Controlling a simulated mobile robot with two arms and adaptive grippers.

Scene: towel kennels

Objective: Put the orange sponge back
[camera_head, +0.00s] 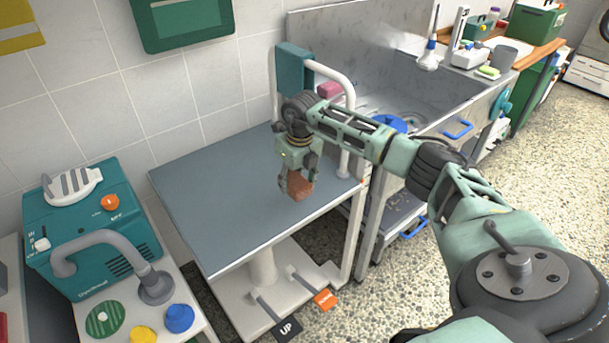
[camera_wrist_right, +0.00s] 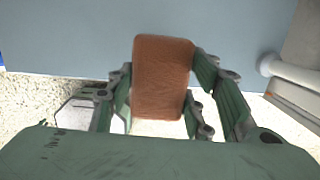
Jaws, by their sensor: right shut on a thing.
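The orange sponge (camera_head: 299,186) is a brownish-orange block held in my right gripper (camera_head: 298,178). My right gripper is shut on it, over the front right part of the grey-blue table top (camera_head: 225,195). In the right wrist view the sponge (camera_wrist_right: 163,78) sits between the two fingers (camera_wrist_right: 160,100), with the table surface (camera_wrist_right: 70,40) behind it. I cannot tell the exact gap between sponge and table. My left gripper is not in view.
A white rail (camera_head: 335,75) stands at the table's right back edge. A metal sink (camera_head: 385,90) with a pink block (camera_head: 329,90) at its edge lies beyond. A teal machine (camera_head: 95,235) stands left. The table top is otherwise bare.

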